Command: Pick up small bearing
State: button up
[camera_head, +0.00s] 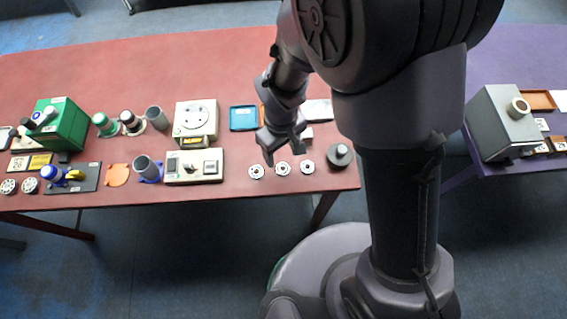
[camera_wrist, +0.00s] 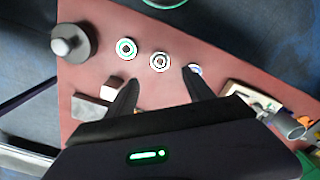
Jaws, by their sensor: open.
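Three small round bearings lie in a row near the front edge of the red table: a left one (camera_head: 256,172), a middle one (camera_head: 282,168) and a right one (camera_head: 307,167). In the wrist view, the middle bearing (camera_wrist: 159,61) shows between and beyond my fingertips. The third (camera_wrist: 195,69) is partly hidden by the right finger. My gripper (camera_head: 284,154) is open and empty above the table, just behind the row; its spread fingers also show in the wrist view (camera_wrist: 161,77).
A grey round weight with a knob (camera_head: 340,156) stands right of the bearings. A beige device (camera_head: 194,166) is to the left, and a blue tray (camera_head: 243,118) lies behind. A purple table (camera_head: 475,155) with a grey box (camera_head: 501,122) is at right.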

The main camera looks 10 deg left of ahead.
aim_at(283, 169)
jog(key=f+b, duration=0.1)
jog(key=f, duration=0.2)
jog(key=f+b, duration=0.1)
jog(key=f, duration=0.1)
jog(key=f+b, duration=0.1)
jog(key=f, duration=0.2)
jog(key=shift+s+d+f, duration=0.2)
jog(key=shift+s+f, duration=0.05)
jog(key=shift+f, duration=0.1)
jog(key=shift+r, duration=0.15)
jog(key=shift+c, duration=0.7)
grip_shut()
jog(key=shift+r, duration=0.1)
